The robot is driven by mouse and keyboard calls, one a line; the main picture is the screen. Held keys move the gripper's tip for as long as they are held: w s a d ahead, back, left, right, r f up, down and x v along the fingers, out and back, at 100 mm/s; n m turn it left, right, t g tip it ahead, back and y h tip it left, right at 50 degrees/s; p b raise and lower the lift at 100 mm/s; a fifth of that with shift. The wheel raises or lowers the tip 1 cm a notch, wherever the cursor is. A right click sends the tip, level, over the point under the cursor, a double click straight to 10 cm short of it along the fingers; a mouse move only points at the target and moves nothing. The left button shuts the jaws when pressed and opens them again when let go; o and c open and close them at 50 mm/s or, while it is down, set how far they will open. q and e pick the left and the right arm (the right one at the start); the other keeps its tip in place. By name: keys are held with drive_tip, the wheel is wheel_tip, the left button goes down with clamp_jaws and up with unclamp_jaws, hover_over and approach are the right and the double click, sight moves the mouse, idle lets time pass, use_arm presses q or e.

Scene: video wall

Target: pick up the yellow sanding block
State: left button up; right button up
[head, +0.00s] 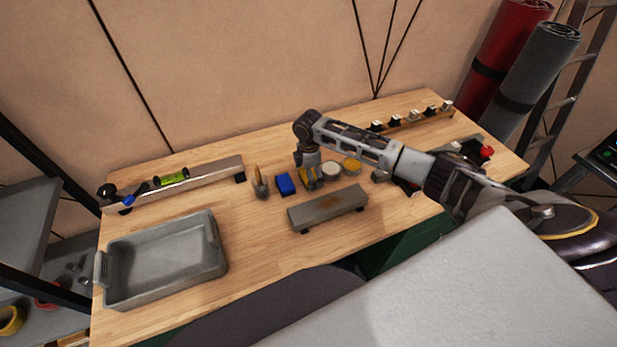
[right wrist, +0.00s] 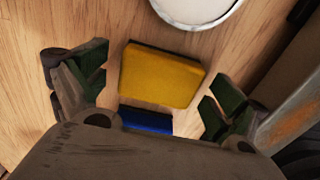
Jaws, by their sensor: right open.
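The yellow sanding block (right wrist: 161,76) lies on the wooden workbench (head: 258,245). In the right wrist view it sits between the two spread fingers of my right gripper (right wrist: 156,84), with wood showing on both sides. In the head view the right gripper (head: 311,185) points down over the yellow block (head: 303,175) and hides most of it. The right gripper is open and not clasping the block. My left gripper is not in view.
A blue block (head: 285,184) is close on the left and a white-topped round tin (head: 331,168) close on the right. A grey raised bar (head: 328,208) stands in front. A grey tray (head: 165,258) and a rail with a green level (head: 172,177) are further left.

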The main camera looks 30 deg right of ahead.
drive_tip(key=c, duration=1.1)
drive_tip(key=shift+r, duration=0.1)
drive_tip(key=shift+r, duration=4.95)
drive_tip(key=o, duration=0.4)
drive_tip(key=c, duration=0.3)
